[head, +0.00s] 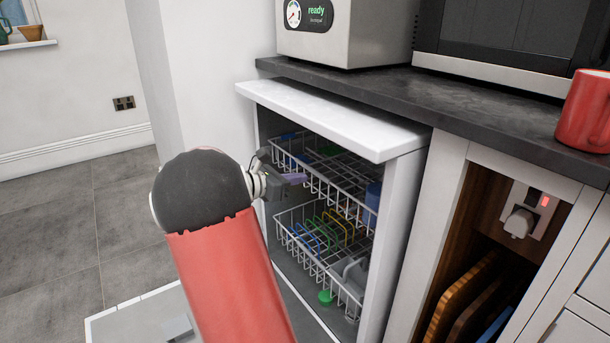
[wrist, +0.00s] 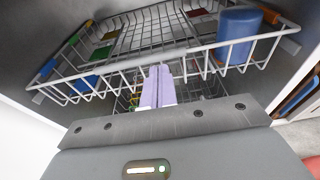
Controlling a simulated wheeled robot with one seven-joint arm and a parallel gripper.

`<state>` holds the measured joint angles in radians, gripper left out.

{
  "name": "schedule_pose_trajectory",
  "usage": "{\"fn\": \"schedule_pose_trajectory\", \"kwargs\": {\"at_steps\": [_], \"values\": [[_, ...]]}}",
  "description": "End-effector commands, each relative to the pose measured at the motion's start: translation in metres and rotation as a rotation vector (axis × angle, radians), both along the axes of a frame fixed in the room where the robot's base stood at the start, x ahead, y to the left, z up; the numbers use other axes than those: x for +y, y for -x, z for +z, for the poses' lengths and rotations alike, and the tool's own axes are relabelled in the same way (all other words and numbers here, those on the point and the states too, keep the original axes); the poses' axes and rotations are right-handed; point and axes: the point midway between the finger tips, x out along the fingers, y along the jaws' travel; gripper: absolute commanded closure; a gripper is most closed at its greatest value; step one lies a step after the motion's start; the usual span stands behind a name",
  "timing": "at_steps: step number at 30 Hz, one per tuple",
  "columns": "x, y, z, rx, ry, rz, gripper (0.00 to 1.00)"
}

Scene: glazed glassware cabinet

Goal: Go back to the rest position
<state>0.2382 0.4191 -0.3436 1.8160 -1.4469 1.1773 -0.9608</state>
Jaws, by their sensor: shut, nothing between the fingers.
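My gripper (head: 296,179) is in front of the open dishwasher (head: 398,190), near the front edge of its upper rack (head: 315,182). In the wrist view the two pale purple fingers (wrist: 158,88) are together with nothing between them. They point toward the front wires of the upper rack (wrist: 110,70); I cannot tell whether they touch it. My red and dark arm covers part of the dishwasher's left side and its lowered door.
The dishwasher door (head: 130,318) lies open low at the left. The lower rack (head: 310,262) holds coloured items. A blue cup (wrist: 238,35) stands in the upper rack. A dark counter (head: 440,110) carries a red mug (head: 585,112). The floor (head: 60,220) at left is clear.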

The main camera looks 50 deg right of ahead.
Motion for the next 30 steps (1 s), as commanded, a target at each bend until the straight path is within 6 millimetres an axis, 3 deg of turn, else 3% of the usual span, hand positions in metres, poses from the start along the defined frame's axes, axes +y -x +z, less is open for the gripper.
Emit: {"fn": "schedule_pose_trajectory", "kwargs": {"at_steps": [1, 6, 12, 25, 30], "values": [[0.015, -0.006, 0.004, -0.003, 0.0, 0.007, 1.0], [0.053, -0.018, 0.01, -0.003, -0.002, 0.007, 1.0], [0.081, -0.026, 0.016, -0.001, -0.002, 0.004, 1.0], [0.092, -0.028, 0.018, -0.01, -0.007, 0.0, 1.0], [0.115, -0.008, 0.018, -0.184, -0.107, -0.028, 1.0]]}}
